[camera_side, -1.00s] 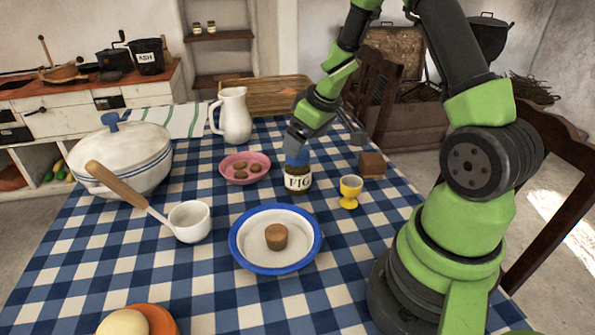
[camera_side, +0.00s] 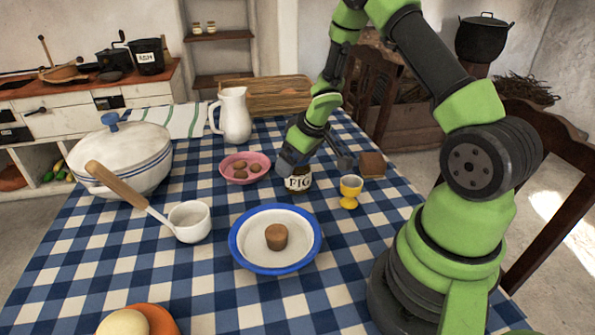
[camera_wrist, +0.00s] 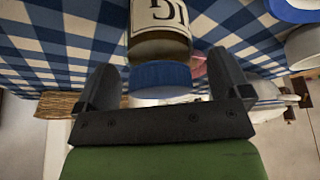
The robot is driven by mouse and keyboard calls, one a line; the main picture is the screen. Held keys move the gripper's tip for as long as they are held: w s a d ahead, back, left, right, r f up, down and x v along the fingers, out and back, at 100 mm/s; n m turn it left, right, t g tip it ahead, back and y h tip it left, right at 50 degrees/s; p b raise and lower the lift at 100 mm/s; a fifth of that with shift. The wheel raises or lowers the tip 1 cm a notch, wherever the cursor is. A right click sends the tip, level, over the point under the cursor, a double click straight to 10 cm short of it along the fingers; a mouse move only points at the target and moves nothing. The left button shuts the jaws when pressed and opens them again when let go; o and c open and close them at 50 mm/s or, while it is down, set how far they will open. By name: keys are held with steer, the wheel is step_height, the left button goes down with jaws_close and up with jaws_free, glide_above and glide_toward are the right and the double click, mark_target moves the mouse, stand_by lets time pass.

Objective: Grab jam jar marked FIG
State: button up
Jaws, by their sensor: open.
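The jam jar marked FIG (camera_side: 298,182) stands upright on the checked tablecloth, between the pink plate and the yellow egg cup. Its white label faces the side camera, and its top is hidden there behind my gripper (camera_side: 316,163). In the wrist view the jar (camera_wrist: 160,45) shows its label and its blue lid (camera_wrist: 160,76). My gripper (camera_wrist: 165,85) is open, with one finger on each side of the lid in that view. I see gaps between the lid and both fingers. Nothing is held.
A yellow egg cup (camera_side: 349,191) and a brown block (camera_side: 372,164) stand right of the jar. A pink plate (camera_side: 245,180) lies left, and a blue-rimmed dish (camera_side: 236,256) in front. A white jug (camera_side: 234,118) stands behind.

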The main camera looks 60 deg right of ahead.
steer(key=c, duration=1.2)
steer(key=shift+c, duration=0.2)
steer(key=shift+r, duration=0.15)
